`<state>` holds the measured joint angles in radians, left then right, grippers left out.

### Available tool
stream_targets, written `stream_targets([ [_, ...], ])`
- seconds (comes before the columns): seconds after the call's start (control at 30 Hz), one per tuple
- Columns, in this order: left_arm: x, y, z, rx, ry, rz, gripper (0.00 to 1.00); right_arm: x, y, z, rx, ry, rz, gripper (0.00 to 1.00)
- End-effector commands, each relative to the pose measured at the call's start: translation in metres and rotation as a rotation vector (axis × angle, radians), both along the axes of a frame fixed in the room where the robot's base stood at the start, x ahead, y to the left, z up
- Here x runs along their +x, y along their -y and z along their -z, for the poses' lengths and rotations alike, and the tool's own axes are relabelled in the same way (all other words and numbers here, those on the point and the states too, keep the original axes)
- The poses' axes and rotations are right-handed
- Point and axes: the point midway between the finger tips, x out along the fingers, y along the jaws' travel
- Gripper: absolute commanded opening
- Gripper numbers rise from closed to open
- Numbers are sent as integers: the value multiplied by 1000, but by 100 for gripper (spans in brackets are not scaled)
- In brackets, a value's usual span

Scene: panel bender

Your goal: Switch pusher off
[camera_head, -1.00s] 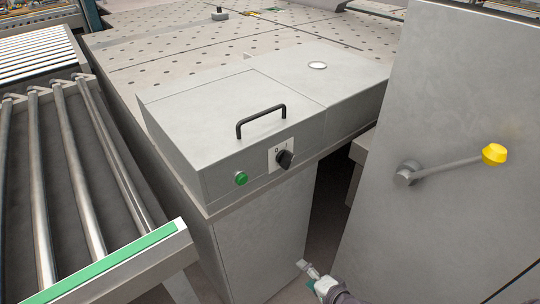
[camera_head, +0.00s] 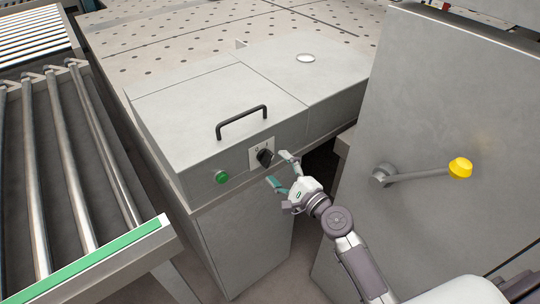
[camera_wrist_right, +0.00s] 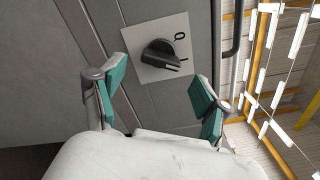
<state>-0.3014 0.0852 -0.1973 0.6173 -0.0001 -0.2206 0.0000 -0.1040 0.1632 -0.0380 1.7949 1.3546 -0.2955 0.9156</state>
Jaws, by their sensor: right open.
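The pusher switch is a black rotary knob (camera_head: 265,157) on a white plate (camera_head: 256,146) marked O and I, on the front of a grey box. In the right wrist view the knob (camera_wrist_right: 160,54) sits on its plate (camera_wrist_right: 183,26), ahead of and between my fingers; its pointing end is turned toward the I mark. My right gripper (camera_head: 280,168) is open and empty, with green pads, just in front of the knob and apart from it. It also shows in the right wrist view (camera_wrist_right: 160,88). My left gripper is not in view.
A green button (camera_head: 222,177) is left of the switch, and a black handle (camera_head: 242,122) stands on the box lid. A grey cabinet with a yellow-knobbed lever (camera_head: 460,167) stands at right. A roller conveyor (camera_head: 77,165) lies at left.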

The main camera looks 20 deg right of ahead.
Motion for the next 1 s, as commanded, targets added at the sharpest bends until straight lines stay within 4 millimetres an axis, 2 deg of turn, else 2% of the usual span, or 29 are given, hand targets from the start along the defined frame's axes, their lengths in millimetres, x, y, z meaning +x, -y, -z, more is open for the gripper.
stream_targets([
  [0.1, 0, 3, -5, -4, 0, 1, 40, 20, -8, -1, 0, 0, -1, 75],
  [0.23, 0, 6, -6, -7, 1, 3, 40, 32, -12, 0, 1, 0, 0, 75],
  [0.63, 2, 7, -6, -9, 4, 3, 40, 38, -14, 1, -1, 0, -1, 75],
  [1.0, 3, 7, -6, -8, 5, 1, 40, 38, -14, 1, -1, -1, 0, 15],
])
